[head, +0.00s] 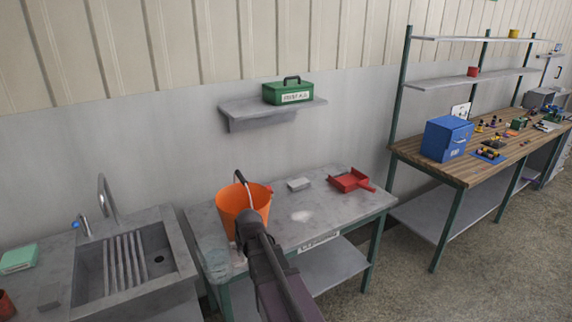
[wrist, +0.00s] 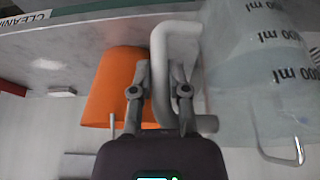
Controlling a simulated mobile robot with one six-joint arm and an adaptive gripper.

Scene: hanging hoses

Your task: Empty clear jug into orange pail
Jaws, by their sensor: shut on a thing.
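The orange pail (head: 235,205) stands on the grey table, with its handle raised; it also shows left of my fingers in the wrist view (wrist: 108,88). The clear jug (head: 216,264) is faint in the head view, at the table's front left corner, left of my arm. In the wrist view the jug (wrist: 250,75), with ml markings, fills the right side, close beside the pail. My gripper (wrist: 160,75) is shut on the jug's pale handle (wrist: 178,30). In the head view my gripper (head: 247,222) overlaps the pail's front. I cannot tell the jug's fill or whether it touches the table.
The grey table (head: 325,215) also bears a red dustpan (head: 350,181), a grey block (head: 299,184) and a pale patch. A sink (head: 140,262) is at left. A wall shelf (head: 245,112) with a green first aid box (head: 288,92) hangs above. A workbench stands at right.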

